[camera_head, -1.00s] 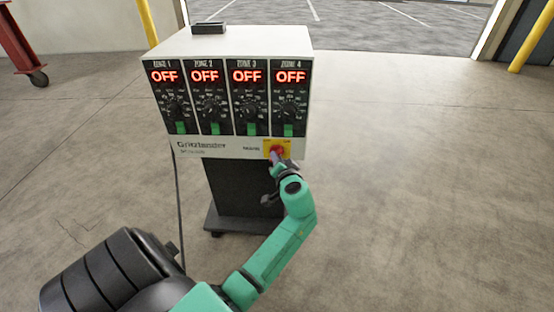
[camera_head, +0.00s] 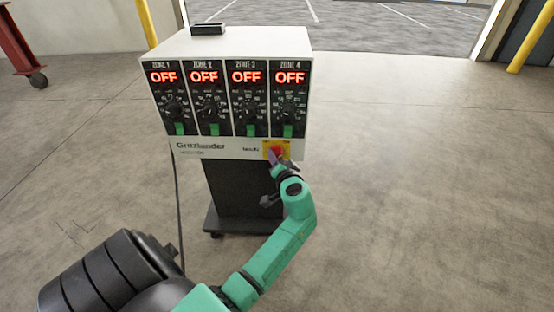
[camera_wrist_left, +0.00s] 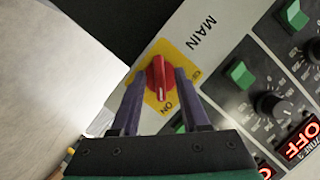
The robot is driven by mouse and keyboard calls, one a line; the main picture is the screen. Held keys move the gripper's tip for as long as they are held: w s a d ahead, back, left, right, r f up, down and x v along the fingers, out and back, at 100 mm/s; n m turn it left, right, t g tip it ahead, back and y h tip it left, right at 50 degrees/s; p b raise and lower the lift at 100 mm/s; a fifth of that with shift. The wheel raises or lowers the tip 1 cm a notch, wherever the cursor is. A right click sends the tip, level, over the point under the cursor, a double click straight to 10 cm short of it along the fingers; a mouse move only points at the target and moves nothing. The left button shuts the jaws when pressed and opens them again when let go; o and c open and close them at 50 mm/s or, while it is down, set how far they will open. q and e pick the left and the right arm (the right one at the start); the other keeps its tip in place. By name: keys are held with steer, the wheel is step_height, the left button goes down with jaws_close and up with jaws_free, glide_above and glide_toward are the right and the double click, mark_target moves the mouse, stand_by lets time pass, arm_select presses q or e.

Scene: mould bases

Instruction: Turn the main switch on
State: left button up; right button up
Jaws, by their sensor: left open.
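The main switch is a red rotary knob (camera_head: 279,149) on a yellow plate (camera_head: 267,145), low on the right of the controller's front. In the left wrist view the red knob (camera_wrist_left: 159,78) has its white-marked end towards the word ON; MAIN is printed beside the plate (camera_wrist_left: 151,101). My left gripper (camera_head: 273,158) is at the knob. In the wrist view its purple fingers (camera_wrist_left: 160,73) are apart, one on each side of the knob; I cannot tell whether they touch it. My right gripper is not in view.
The white controller cabinet (camera_head: 230,42) stands on a dark wheeled base. Its several zone displays (camera_head: 204,77) read OFF, above dials and green switches (camera_head: 213,129). A cable (camera_head: 178,210) hangs at its left. The concrete floor (camera_head: 430,190) to the right is clear.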

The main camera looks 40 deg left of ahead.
arm_select(q)
steer(key=p+v, duration=0.1)
steer(key=v, duration=1.3)
steer(key=shift+s+d, duration=0.2)
steer(key=shift+s, duration=0.05)
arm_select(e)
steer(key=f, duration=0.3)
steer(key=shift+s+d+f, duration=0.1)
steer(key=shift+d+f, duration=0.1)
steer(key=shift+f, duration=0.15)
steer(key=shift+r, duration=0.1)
